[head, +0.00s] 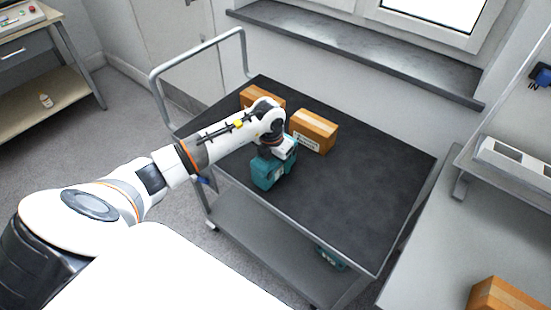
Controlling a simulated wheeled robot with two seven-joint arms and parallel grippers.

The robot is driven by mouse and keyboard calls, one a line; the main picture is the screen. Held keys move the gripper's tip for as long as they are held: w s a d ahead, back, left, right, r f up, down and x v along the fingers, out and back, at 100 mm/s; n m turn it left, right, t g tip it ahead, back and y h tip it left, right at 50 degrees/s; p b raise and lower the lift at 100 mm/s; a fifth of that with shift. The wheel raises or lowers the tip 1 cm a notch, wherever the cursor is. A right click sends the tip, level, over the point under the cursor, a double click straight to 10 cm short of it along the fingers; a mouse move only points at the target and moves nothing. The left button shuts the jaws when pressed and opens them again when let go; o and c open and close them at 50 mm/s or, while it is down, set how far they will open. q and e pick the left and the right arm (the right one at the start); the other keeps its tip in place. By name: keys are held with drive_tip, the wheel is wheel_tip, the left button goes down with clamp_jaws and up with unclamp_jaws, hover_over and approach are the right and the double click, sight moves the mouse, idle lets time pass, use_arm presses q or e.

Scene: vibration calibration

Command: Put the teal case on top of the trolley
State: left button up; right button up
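The teal case (267,174) is at the near left part of the dark trolley top (345,205), upright. I cannot tell whether it rests on the surface or hangs just above it. My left gripper (283,153) is right at the top of the case, and its fingers are hidden, so its grip cannot be made out. A second teal object (331,258) shows partly below the trolley top, at the lower shelf (262,238). My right gripper is not in view.
The right half of the top is clear. A metal handle rail (197,45) rises at the left. A bench (445,240) stands at right.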

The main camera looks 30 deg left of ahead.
use_arm(q)
drive_tip(key=shift+o, duration=0.6)
drive_tip(key=shift+r, duration=0.1)
drive_tip(key=shift+r, duration=0.25)
drive_tip(key=r, duration=0.4)
drive_tip(key=s+r, duration=0.1)
drive_tip(key=r, duration=0.6)
drive_tip(key=shift+s+r+b, duration=0.3)
drive_tip(key=shift+s, duration=0.1)
